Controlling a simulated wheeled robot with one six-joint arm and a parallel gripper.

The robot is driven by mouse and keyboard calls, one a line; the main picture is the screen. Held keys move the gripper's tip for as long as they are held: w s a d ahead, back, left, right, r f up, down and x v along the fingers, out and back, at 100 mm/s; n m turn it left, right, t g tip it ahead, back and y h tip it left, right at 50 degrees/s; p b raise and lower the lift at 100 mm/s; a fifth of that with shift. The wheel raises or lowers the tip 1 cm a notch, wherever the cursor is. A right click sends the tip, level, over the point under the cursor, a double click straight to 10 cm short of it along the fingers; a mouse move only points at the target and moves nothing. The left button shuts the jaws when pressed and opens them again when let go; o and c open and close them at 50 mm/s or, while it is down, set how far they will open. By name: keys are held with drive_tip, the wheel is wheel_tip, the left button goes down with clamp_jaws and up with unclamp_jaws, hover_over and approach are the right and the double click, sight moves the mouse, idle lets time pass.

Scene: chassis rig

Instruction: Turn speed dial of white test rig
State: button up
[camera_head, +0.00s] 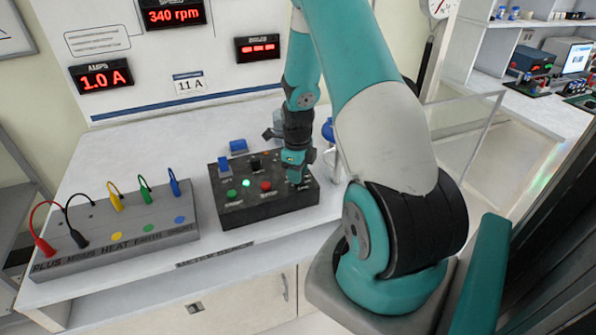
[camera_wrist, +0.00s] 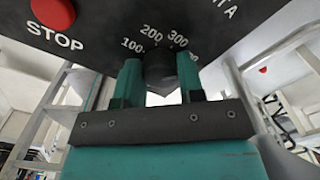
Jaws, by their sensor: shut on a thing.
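The speed dial (camera_wrist: 160,70) is a dark knob on the black control box (camera_head: 235,205), with a printed scale reading 100, 200, 300 and a partly hidden number. My gripper (camera_head: 295,177) reaches down to the right part of the box. In the wrist view its teal fingers stand on either side of the dial, shut on it. In the head view the gripper hides the dial. The white test rig's panel (camera_head: 220,60) carries a red display (camera_head: 172,13) reading 340 rpm.
The box also has a red STOP button (camera_wrist: 52,12) close to the dial and a green button (camera_head: 232,194). A grey terminal block (camera_head: 130,235) with coloured leads stands to the left. Another display (camera_head: 101,79) reads 1.0 A. The white bench top has free room behind the block.

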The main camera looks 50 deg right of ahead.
drive_tip(key=shift+s, duration=0.1)
drive_tip(key=o, duration=0.9)
drive_tip(key=shift+r, duration=0.1)
wheel_tip(320, 180, up, 17)
drive_tip(key=shift+r+b, duration=0.1)
drive_tip(key=shift+b, duration=0.35)
